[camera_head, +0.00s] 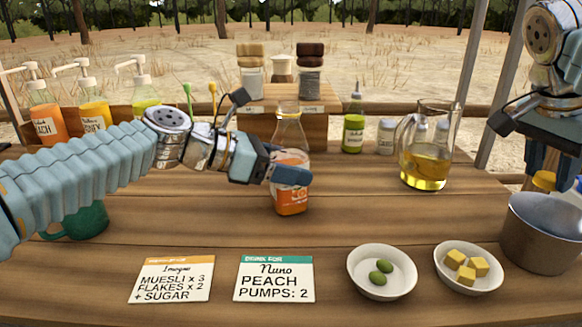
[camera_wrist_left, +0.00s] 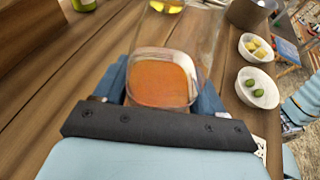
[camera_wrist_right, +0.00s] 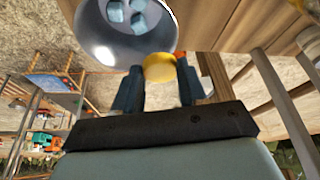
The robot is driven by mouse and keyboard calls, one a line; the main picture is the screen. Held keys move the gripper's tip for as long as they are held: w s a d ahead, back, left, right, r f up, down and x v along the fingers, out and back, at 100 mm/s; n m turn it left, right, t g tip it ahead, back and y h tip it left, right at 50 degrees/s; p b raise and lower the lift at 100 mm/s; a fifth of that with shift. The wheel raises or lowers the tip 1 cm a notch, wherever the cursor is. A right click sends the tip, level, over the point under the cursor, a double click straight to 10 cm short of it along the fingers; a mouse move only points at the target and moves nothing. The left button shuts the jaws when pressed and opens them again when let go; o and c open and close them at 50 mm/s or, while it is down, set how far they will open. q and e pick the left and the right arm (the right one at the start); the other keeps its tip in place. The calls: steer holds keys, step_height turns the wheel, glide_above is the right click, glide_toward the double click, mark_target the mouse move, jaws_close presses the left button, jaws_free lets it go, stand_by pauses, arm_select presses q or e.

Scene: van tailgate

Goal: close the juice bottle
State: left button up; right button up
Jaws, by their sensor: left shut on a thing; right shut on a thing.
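The juice bottle (camera_head: 291,203) stands upright mid-table, clear glass with orange juice and an orange label. Its neck shows no cap. My left gripper (camera_head: 288,174) is shut around its body; the left wrist view shows the orange juice (camera_wrist_left: 160,82) between the fingers. My right gripper (camera_wrist_right: 157,78) is shut on a yellow cap (camera_wrist_right: 158,66), which also shows in the head view (camera_head: 544,180) at the right, by the metal bucket and well apart from the bottle.
A metal bucket (camera_head: 543,239) with bluish ice cubes stands at the right. A glass pitcher (camera_head: 427,150) and a green bottle (camera_head: 353,130) stand behind. Bowls of olives (camera_head: 368,253) and yellow cubes (camera_head: 488,284) and two order cards (camera_head: 273,279) lie in front. Pump bottles (camera_head: 95,112) stand back left.

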arm_select(q)
steer(key=c, duration=0.5)
steer(key=shift+r, duration=0.25)
steer(key=shift+r+p, duration=0.4)
steer(key=shift+r, duration=0.75)
arm_select(e)
steer(key=shift+r, duration=0.4)
steer(key=shift+r+p, duration=0.4)
steer(key=shift+p, duration=0.05)
arm_select(q)
steer(key=shift+s+a+r, duration=1.35)
steer(key=shift+s+r, duration=0.35)
steer(key=shift+s, duration=0.2)
steer(key=shift+s+a+r, duration=1.35)
steer(key=shift+s+r, duration=0.35)
steer(key=shift+s, duration=0.2)
steer(key=shift+s+a+r, duration=1.35)
steer(key=shift+s+r, duration=0.35)
steer(key=shift+s, duration=0.2)
